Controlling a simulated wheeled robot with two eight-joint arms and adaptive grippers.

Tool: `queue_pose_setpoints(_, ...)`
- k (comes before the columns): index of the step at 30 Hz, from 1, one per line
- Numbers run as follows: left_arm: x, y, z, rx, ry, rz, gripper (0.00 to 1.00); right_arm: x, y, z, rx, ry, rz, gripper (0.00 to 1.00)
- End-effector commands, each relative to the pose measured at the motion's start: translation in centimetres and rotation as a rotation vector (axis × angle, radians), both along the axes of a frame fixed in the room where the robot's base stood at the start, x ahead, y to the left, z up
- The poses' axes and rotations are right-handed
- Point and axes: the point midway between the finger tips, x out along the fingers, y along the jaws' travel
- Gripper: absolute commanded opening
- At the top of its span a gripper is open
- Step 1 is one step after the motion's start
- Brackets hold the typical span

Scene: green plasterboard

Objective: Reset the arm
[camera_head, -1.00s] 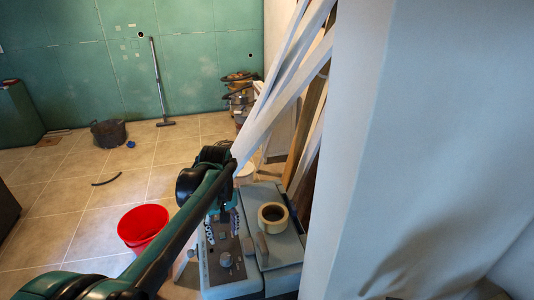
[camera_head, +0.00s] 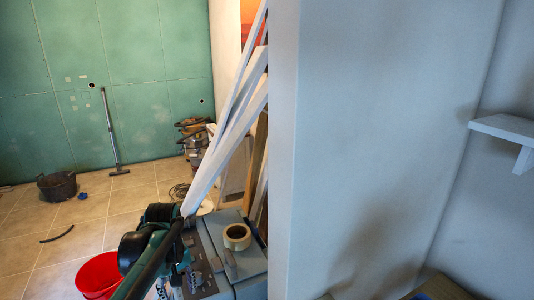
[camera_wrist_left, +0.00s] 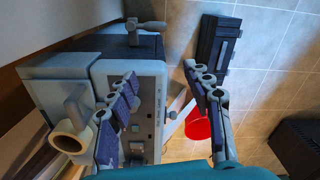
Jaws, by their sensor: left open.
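My left arm comes in from the lower left in the head view, and my left gripper (camera_head: 168,284) points down beside a grey-blue machine (camera_head: 250,262). In the left wrist view the two fingers of my left gripper (camera_wrist_left: 165,95) are spread wide apart with nothing between them. The machine's control panel (camera_wrist_left: 146,110) lies beyond the left finger. My right gripper is not in view.
A red bucket (camera_head: 98,276) stands on the tiled floor left of the machine. White boards (camera_head: 230,135) lean against a white wall (camera_head: 380,130) that fills the right. A black tub (camera_head: 57,186) and a pole (camera_head: 110,130) stand farther back. A shelf (camera_head: 507,128) juts out at right.

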Motion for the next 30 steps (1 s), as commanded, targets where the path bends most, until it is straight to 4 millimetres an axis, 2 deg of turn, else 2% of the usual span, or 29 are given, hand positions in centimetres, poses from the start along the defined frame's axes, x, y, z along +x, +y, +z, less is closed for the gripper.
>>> queue_pose_setpoints(8,-1.7,-0.8,0.4,0.007,-0.067,-0.082,0.50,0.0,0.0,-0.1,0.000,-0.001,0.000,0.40)
queue_pose_setpoints(14,-3.8,-1.7,0.7,0.020,-0.148,-0.177,0.50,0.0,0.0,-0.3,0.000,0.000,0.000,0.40)
queue_pose_setpoints(20,-7.1,-3.0,0.3,0.052,-0.272,-0.324,0.50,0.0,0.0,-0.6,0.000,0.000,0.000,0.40)
queue_pose_setpoints(24,-10.2,-4.1,-0.9,0.101,-0.398,-0.472,0.50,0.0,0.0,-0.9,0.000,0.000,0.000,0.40)
queue_pose_setpoints(30,-13.0,-5.1,-2.8,0.171,-0.535,-0.629,0.50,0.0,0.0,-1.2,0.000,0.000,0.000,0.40)
